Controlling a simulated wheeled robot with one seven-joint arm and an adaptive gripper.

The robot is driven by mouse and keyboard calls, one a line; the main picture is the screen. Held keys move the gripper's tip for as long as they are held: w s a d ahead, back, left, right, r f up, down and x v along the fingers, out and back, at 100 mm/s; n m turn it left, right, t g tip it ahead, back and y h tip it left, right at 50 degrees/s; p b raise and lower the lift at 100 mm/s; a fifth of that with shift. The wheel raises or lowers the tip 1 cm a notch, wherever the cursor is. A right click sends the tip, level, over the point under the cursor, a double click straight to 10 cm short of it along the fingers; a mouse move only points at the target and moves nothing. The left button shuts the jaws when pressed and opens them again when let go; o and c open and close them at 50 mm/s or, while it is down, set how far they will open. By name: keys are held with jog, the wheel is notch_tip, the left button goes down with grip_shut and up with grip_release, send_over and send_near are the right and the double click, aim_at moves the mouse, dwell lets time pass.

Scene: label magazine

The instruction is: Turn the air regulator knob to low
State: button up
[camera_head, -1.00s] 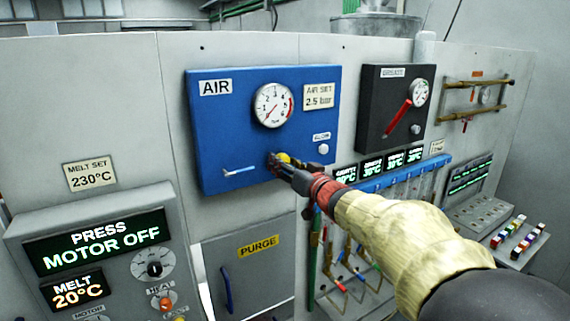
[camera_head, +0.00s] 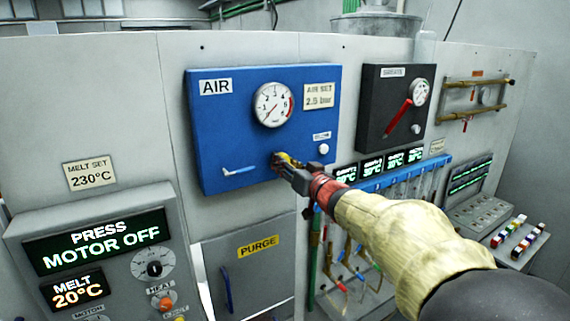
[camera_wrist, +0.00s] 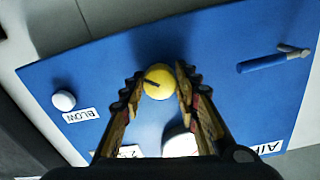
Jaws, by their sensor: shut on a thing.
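The blue AIR panel (camera_head: 215,130) carries a round white gauge (camera_head: 273,104) with its red needle toward the lower left. A yellow round regulator knob (camera_wrist: 159,77) with a dark line on its face sits on the panel in the wrist view. My gripper (camera_wrist: 158,88) is shut on it, one finger on each side. In the head view my gripper (camera_head: 280,160) is at the panel below the gauge and hides most of the knob.
A blue lever handle (camera_head: 238,171) is at the panel's lower left. A white BLOW button (camera_head: 323,149) is to the right of my gripper. A black box (camera_head: 385,125) with a red lever stands further right. The PURGE door (camera_head: 245,275) is below.

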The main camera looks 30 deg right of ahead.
jog(key=n+b, duration=1.5)
jog(key=n, duration=1.1)
jog(key=shift+d+y, duration=0.15)
jog(key=shift+y, duration=0.15)
jog(key=shift+n, duration=0.3)
jog(key=o, duration=1.2)
jog(key=shift+c, duration=0.2)
jog(key=shift+s, duration=0.1)
